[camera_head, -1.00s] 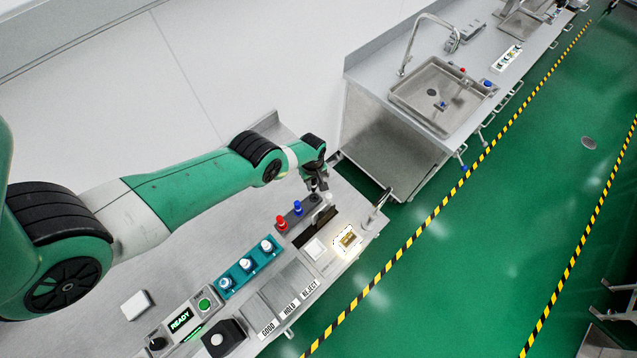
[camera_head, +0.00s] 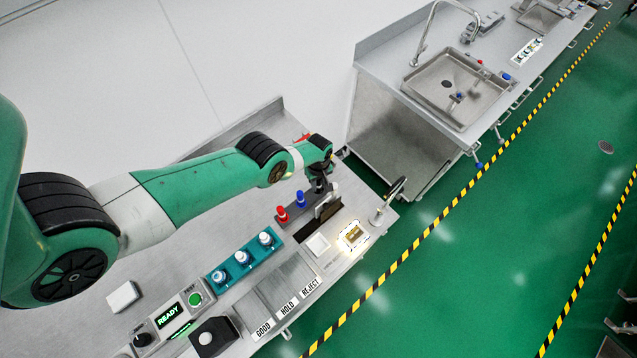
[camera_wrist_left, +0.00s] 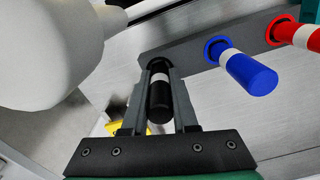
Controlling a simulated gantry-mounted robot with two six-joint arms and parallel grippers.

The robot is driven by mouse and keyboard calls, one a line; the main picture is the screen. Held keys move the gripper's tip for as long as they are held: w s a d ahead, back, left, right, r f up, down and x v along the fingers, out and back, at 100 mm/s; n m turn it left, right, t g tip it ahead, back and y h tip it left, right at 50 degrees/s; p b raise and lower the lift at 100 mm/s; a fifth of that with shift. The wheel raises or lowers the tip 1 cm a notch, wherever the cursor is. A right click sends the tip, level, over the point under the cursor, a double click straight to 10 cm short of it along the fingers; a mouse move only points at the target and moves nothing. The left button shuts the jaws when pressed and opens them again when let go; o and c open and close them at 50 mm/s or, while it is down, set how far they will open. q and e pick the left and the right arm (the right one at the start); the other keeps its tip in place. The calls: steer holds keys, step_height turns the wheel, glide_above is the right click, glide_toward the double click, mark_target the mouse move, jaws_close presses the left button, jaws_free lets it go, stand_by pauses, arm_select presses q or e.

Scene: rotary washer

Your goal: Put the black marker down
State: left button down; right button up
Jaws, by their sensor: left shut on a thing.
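My left gripper (camera_wrist_left: 160,72) is shut on the black marker (camera_wrist_left: 159,100), which has a pale band and stands between the two fingers. The marker's far end meets the dark rack (camera_wrist_left: 190,60) at its end slot; how deep it sits is hard to tell. The blue marker (camera_wrist_left: 245,72) and the red marker (camera_wrist_left: 295,35) stand in the same rack beside it. In the head view the left gripper (camera_head: 319,186) is at the rack's far end, beyond the blue marker (camera_head: 300,199) and red marker (camera_head: 282,213), and the black marker is mostly hidden. My right gripper is not in view.
A teal holder (camera_head: 243,259) with several white-capped items, a READY panel (camera_head: 170,314) and GOOD, HOLD and REJECT trays (camera_head: 285,285) line the bench. A white block (camera_head: 123,296) lies at left. A sink (camera_head: 459,88) stands on a separate counter beyond a gap.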

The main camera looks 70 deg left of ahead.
arm_select(q)
steer(key=c, duration=0.7)
jaws_free()
step_height(320, 180, up, 12)
steer(key=p, duration=1.2)
steer(key=shift+r, duration=0.2)
steer(key=shift+f, duration=0.1)
